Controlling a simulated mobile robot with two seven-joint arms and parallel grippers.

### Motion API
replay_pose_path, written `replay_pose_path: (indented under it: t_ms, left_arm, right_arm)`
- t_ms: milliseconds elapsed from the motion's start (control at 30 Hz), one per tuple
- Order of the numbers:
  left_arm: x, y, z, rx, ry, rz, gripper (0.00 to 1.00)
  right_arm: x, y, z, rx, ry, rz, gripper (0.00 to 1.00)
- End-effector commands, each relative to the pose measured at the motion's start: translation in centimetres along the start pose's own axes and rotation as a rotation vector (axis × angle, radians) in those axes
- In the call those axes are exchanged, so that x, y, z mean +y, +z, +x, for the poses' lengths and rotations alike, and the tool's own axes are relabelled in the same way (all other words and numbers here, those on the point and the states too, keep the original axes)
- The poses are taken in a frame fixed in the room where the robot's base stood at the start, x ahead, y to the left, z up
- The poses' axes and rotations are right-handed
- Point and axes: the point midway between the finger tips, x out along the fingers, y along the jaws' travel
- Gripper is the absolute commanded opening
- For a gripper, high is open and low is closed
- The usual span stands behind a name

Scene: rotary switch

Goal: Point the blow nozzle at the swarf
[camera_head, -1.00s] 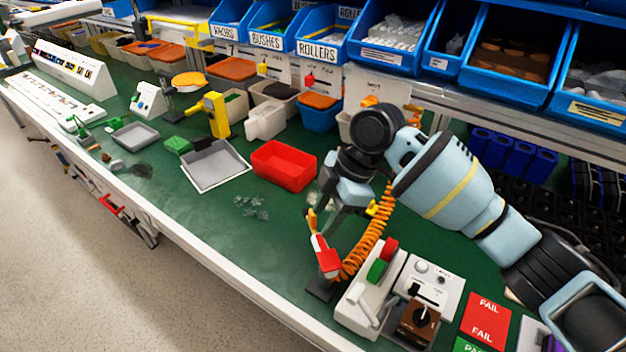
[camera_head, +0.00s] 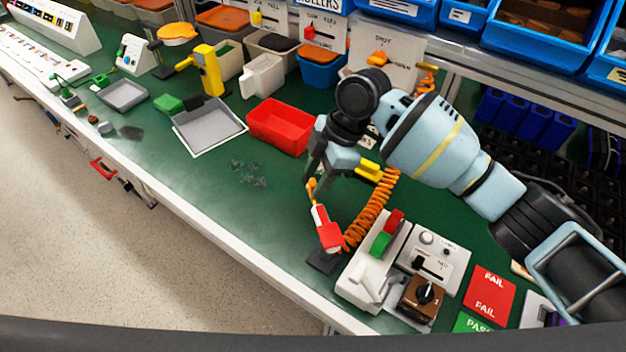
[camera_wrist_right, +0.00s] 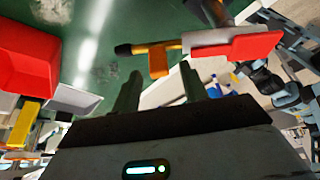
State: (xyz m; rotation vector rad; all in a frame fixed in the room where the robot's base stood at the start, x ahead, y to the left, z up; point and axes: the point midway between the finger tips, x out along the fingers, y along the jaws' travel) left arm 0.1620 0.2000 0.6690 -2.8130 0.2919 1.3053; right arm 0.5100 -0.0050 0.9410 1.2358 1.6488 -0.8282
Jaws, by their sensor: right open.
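The blow nozzle (camera_head: 327,232), red and white with an orange tip, stands tilted on a small black base at the bench's front part. An orange coiled hose (camera_head: 374,212) runs up behind it. In the right wrist view the nozzle (camera_wrist_right: 238,47) lies across the top, its dark tip toward the left. The swarf (camera_head: 248,173) is a thin grey scatter on the green bench top, left of the nozzle. My right gripper (camera_head: 318,168) is open and empty, above and slightly behind the nozzle, apart from it. My left gripper is not in view.
A red bin (camera_head: 280,125) stands behind the swarf, beside a grey tray (camera_head: 208,126). A white switch box (camera_head: 436,255) and a brown rotary switch (camera_head: 422,298) are right of the nozzle. FAIL cards (camera_head: 489,292) lie farther right. Green bench is clear around the swarf.

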Motion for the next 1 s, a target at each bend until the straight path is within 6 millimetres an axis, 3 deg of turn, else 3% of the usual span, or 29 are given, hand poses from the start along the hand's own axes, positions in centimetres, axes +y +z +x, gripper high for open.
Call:
replay_pose_path:
  t_ms: [200, 533, 867, 1000]
  left_arm:
    - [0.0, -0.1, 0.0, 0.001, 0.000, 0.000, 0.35]
    - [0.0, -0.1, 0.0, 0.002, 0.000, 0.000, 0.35]
    - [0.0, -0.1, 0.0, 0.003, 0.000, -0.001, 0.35]
    - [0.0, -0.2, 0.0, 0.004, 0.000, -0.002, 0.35]
  right_arm:
    - [0.0, -0.1, 2.0, 0.001, -0.001, 0.001, 0.44]
    - [0.0, 0.0, 2.3, 0.001, 0.000, 0.000, 0.44]
    - [0.0, 0.0, 2.3, 0.001, 0.000, 0.001, 0.00]
    - [0.0, 0.0, 2.3, 0.001, 0.000, 0.001, 0.00]
